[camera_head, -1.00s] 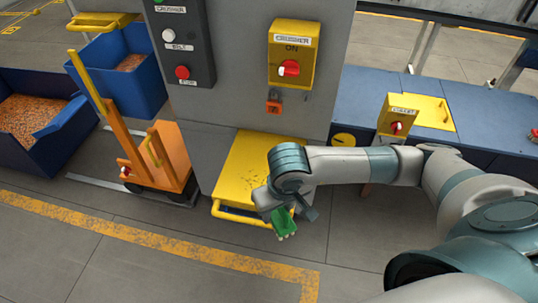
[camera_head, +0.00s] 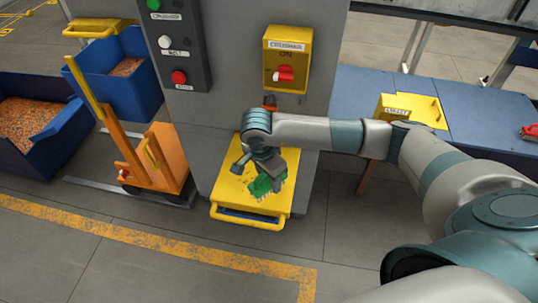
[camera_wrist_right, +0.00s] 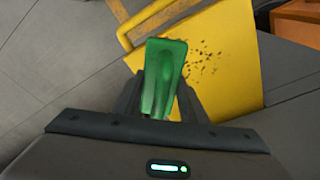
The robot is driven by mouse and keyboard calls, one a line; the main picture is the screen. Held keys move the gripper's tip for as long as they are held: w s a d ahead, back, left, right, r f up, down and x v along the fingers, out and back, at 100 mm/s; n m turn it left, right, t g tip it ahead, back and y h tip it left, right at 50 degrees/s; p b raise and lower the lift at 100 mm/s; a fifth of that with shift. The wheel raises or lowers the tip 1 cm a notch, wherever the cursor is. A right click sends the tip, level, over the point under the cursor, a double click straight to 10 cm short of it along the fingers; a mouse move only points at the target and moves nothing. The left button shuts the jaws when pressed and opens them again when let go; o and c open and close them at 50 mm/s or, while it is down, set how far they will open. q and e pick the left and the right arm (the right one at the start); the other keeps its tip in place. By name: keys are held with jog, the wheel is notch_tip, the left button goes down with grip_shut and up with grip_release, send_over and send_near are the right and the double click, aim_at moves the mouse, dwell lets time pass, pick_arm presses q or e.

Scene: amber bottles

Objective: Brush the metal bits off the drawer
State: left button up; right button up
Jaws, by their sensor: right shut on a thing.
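The yellow drawer (camera_head: 226,194) sticks out low from the grey machine, with its bar handle (camera_head: 246,219) at the front. My right gripper (camera_head: 266,171) is shut on a green brush (camera_head: 267,185) and holds it over the drawer's top. Whether the bristles touch the surface I cannot tell. In the right wrist view the brush (camera_wrist_right: 164,72) lies between the fingers, and dark metal bits (camera_wrist_right: 203,64) are scattered on the yellow drawer (camera_wrist_right: 228,40) beside it. My left gripper is out of view.
The grey machine carries a yellow switch box (camera_head: 288,60) and a button panel (camera_head: 177,45) above the drawer. An orange cart (camera_head: 165,158) and blue bins (camera_head: 35,125) stand left. A blue bench (camera_head: 480,115) lies right. The floor in front is clear.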

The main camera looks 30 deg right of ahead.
pick_arm(q)
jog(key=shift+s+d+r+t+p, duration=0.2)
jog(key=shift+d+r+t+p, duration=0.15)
jog(key=shift+p, duration=0.3)
pick_arm(e)
jog(key=w+d+r+m+g, duration=0.1)
jog(key=w+d+m, duration=0.2)
jog(key=w+m, duration=0.3)
jog(key=m, duration=0.4)
jog(key=shift+r+g, duration=0.3)
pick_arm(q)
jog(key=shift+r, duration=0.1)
